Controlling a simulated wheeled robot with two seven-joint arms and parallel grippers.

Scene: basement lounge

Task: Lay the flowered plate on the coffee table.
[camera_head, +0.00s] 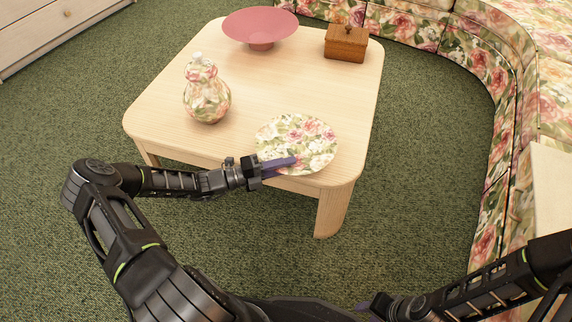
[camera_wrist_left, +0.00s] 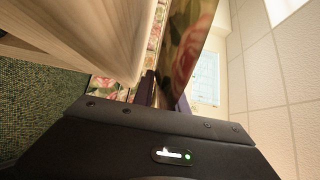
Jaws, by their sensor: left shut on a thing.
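The flowered plate (camera_head: 298,138) is round, with pink and white flowers and green leaves. My left gripper (camera_head: 280,165) is shut on its near left rim. The plate shows over the near right part of the pale wooden coffee table (camera_head: 265,85). In the left wrist view the plate (camera_wrist_left: 188,45) is seen nearly edge-on, with a gap between it and the table (camera_wrist_left: 85,45), so it is held above the top. My right gripper (camera_head: 376,304) is low at the bottom of the head view, partly hidden, away from the table; its jaws are unclear.
A flowered vase (camera_head: 207,97) stands left of the plate on the table. A pink bowl (camera_head: 260,25) and a wooden box (camera_head: 346,44) stand at the far side. The table's middle is bare. A flowered sofa (camera_head: 490,75) curves around the right.

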